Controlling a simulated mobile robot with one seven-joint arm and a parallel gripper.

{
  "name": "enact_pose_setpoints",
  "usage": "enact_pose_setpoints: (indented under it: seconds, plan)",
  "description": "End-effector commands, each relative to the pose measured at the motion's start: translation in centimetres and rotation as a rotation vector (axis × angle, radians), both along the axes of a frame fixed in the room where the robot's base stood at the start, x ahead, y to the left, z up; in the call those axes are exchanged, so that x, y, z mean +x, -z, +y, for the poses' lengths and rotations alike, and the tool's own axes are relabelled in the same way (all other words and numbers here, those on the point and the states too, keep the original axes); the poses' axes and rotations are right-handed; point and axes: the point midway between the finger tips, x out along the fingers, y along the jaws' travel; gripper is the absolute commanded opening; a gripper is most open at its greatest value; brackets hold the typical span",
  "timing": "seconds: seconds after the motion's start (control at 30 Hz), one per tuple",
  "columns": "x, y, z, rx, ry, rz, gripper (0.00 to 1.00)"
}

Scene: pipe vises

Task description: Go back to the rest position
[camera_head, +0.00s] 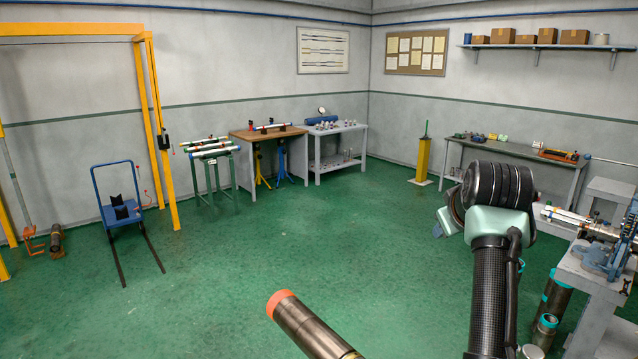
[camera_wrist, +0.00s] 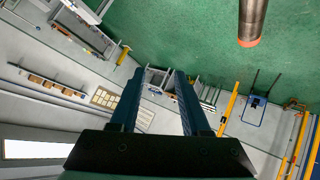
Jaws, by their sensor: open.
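My gripper (camera_wrist: 154,76) shows in the wrist view as two dark blue fingers, spread apart with nothing between them. It is in the air, tilted so that the room looks turned over behind it. In the head view my arm is raised at the right of centre, and the fingers cannot be made out there. A steel pipe (camera_head: 312,329) with an orange end juts in from the bottom edge of the head view. The pipe (camera_wrist: 252,18) also shows at the top right of the wrist view, apart from the fingers.
A grey bench (camera_head: 595,276) with a blue vise (camera_head: 606,257) stands at the right, close beside my arm. Dark pipes with teal ends (camera_head: 553,297) stand by it. A blue cart (camera_head: 120,208) and yellow frame (camera_head: 160,130) are at the left. The green floor (camera_head: 270,240) in the middle is clear.

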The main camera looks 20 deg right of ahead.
Motion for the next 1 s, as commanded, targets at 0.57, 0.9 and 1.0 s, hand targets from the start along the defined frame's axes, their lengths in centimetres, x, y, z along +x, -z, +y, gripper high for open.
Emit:
enact_pose_setpoints:
  seconds: [0.57,0.9,1.0]
  plan:
    - [-5.0,-14.5,33.3,-0.055,-0.349,-1.157,0.47]
    - [-17.1,-18.2,41.1,0.078,-0.507,-1.537,0.47]
    - [-17.7,-18.4,41.3,0.087,-0.515,-1.555,0.47]
